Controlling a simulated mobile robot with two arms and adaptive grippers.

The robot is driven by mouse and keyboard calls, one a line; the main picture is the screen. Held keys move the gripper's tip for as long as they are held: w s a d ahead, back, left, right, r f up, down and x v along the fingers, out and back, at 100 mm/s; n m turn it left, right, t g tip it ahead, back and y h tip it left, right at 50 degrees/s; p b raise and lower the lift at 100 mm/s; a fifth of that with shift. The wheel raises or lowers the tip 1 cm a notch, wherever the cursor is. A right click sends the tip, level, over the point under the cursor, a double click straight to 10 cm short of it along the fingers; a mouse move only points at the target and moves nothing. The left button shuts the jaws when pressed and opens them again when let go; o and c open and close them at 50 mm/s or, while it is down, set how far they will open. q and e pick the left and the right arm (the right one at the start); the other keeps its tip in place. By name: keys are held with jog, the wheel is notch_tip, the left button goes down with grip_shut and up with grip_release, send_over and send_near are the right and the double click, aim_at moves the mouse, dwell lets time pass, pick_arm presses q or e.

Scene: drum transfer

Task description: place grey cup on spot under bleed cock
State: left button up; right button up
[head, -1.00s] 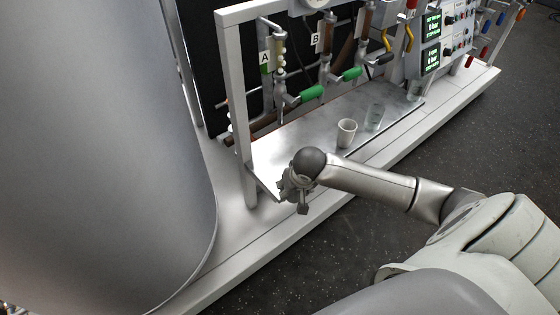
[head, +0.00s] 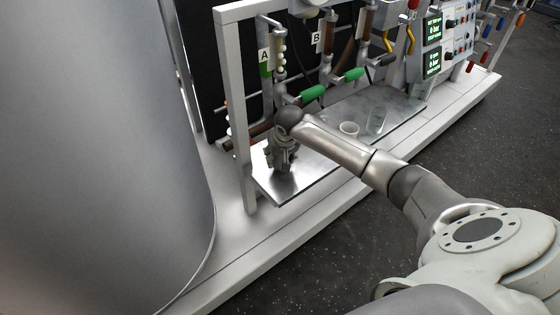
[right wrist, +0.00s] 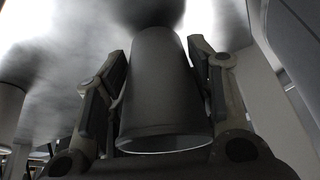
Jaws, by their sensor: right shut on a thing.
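The grey cup (right wrist: 165,95) fills the middle of the right wrist view, between the two fingers of my right gripper (right wrist: 158,58), which is shut on it. Green-handled cocks (head: 312,94) are on the pipes above the tray. I cannot tell which one is the bleed cock, and no marked spot shows. My left gripper is not in view.
A frame post (head: 238,115) rises at the tray's left end. A large grey cylinder (head: 95,150) fills the left. Dark floor lies in front.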

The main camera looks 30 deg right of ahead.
jog(key=shift+f+b, duration=0.3)
jog(key=shift+f, duration=0.45)
jog(key=o, duration=0.9)
jog(key=shift+f, duration=0.1)
jog(key=shift+c, duration=0.2)
